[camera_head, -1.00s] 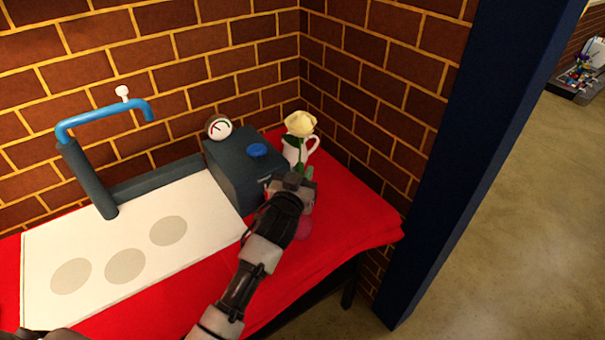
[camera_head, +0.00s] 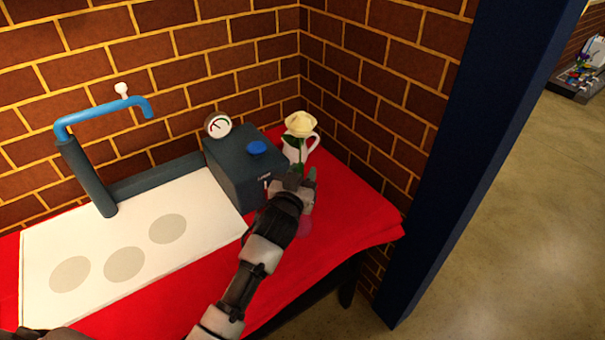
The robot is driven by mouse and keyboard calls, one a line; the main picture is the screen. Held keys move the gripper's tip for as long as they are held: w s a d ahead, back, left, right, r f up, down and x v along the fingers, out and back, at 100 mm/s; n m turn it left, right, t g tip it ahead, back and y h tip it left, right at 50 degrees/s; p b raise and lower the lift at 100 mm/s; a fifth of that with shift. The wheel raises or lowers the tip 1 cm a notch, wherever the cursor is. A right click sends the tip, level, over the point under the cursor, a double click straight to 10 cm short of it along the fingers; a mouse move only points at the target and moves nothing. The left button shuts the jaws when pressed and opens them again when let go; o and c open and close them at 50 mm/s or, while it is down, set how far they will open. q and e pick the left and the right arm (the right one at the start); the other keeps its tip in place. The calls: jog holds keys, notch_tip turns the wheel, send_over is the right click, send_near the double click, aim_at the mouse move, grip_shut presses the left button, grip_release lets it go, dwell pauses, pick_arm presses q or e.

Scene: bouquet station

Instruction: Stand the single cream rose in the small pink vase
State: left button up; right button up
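My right gripper is not in view.
A white pitcher (camera_head: 311,145) stands just behind the rose. A brick wall and a blue post (camera_head: 450,170) bound the red-covered table (camera_head: 365,215).

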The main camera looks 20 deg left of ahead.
pick_arm(q)
jog(key=shift+o, duration=0.9)
jog(key=s+a+f+g, duration=0.1)
jog(key=s+f+g, duration=0.35)
jog(key=s, duration=0.75)
jog(key=s+a+f+m+g, duration=0.1)
jog(key=s+f+g, duration=0.3)
jog(key=s, duration=0.8)
jog(key=s+a+f+g, duration=0.25)
jog(key=s+g, duration=0.35)
jog(key=s, duration=0.5)
notch_tip(320, 180, down, 28)
jog(key=s+g, duration=0.1)
jog(key=s, duration=0.2)
jog(key=s+a+f+m+g, duration=0.1)
jog(key=s+a+f, duration=0.1)
jog(key=s+f, duration=1.1)
jog(key=shift+s+f+y, duration=0.3)
jog(key=shift+s+f, duration=0.1)
jog(key=shift+s, duration=0.65)
